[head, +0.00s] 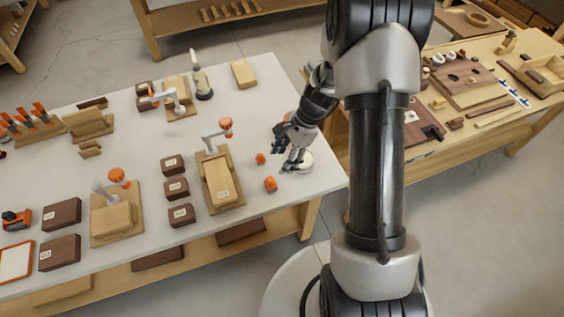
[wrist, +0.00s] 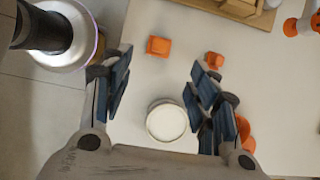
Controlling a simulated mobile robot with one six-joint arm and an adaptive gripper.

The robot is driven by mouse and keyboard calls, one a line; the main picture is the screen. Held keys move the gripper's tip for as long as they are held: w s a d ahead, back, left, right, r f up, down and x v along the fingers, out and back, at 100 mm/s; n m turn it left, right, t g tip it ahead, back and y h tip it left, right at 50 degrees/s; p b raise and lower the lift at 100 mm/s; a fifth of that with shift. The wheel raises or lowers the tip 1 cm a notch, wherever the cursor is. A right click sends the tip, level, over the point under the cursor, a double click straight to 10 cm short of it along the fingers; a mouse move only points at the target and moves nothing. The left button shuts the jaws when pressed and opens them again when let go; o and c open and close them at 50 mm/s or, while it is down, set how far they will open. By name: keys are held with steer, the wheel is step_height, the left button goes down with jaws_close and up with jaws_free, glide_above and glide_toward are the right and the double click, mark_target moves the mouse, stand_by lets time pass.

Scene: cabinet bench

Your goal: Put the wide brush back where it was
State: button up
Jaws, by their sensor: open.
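I cannot make out a wide brush for certain in either view. An upright item with a pale handle and a dark round base (head: 203,88) stands near the back of the white table; I cannot tell whether it is a brush. My gripper (head: 291,158) is over the right end of the table. In the wrist view my gripper (wrist: 158,92) has its fingers wide apart, with nothing held between them. A round white-topped pot (wrist: 167,121) stands on the table below, between the fingers in that view. It also shows beside the gripper in the head view (head: 305,162).
Two small orange blocks (head: 260,158) (head: 270,184) lie left of my gripper. An orange item (wrist: 244,130) is partly hidden behind the right finger. Wooden stands with white-and-orange clamps (head: 222,180) and dark boxes (head: 181,215) fill the table's middle. A cluttered wooden bench (head: 460,128) is at right.

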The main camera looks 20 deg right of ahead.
steer(key=s+a+r+n+t+h, duration=0.15)
steer(key=s+r+n, duration=0.3)
steer(key=r, duration=0.55)
steer(key=s+a+r+n+h, duration=0.1)
steer(key=s+a+r+n, duration=0.3)
steer(key=r, duration=0.6)
steer(key=s+r+n+t+h, duration=0.1)
steer(key=s+r+n, duration=0.3)
steer(key=s, duration=0.2)
steer(key=s+r+n+t+h, duration=0.1)
steer(key=s+r+n+t, duration=0.1)
steer(key=s+r+n, duration=0.2)
steer(key=s+d+n, duration=0.1)
steer(key=s, duration=0.2)
